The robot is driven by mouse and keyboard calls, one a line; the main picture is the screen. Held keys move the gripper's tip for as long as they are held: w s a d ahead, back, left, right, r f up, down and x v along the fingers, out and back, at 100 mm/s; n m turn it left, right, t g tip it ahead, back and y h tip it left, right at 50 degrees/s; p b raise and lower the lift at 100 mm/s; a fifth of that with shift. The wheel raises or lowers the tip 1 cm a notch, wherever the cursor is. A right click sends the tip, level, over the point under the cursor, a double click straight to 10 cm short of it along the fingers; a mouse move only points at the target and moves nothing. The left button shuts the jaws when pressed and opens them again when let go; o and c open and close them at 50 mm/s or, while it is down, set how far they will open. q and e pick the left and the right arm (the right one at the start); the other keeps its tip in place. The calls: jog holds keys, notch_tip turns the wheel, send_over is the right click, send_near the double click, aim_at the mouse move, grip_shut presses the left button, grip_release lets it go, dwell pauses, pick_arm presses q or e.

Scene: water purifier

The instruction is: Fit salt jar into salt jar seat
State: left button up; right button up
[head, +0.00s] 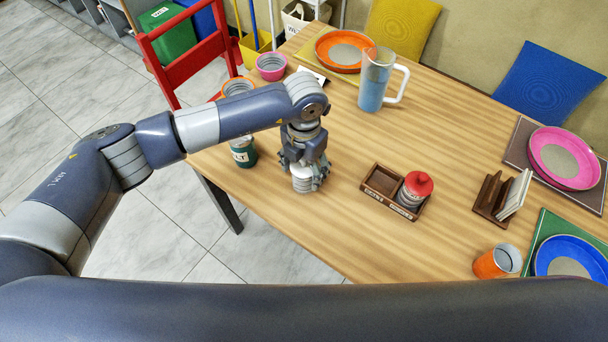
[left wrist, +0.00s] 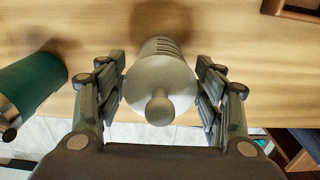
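The salt jar, a pale jar (head: 302,184) with a round knob on its lid, is between the fingers of my left gripper (head: 304,174). In the left wrist view the white lid (left wrist: 160,88) fills the space between the two finger pads, which appear to press its sides. I cannot tell if its base touches the table. The dark wooden two-compartment rack (head: 385,196) stands to the right. Its left compartment (head: 383,179) is empty. A red-lidded jar (head: 417,188) sits in its right compartment. My right gripper is not in view.
A green jar (head: 243,153) stands left of my gripper, also in the left wrist view (left wrist: 35,82). A pitcher (head: 375,80) is behind, an orange cup (head: 496,262) and a card holder (head: 493,198) to the right. The tabletop between gripper and rack is clear.

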pick_arm(q)
jog(key=c, duration=0.7)
jog(key=shift+c, duration=0.2)
jog(key=shift+r, duration=0.15)
jog(key=shift+c, duration=0.2)
jog(key=shift+r+b, duration=0.65)
jog(key=shift+r, duration=1)
jog(key=s+r+b, duration=0.1)
jog(key=s+b, duration=0.2)
jog(key=s, duration=1.2)
jog(key=shift+s+r, duration=0.2)
jog(key=shift+s, duration=0.2)
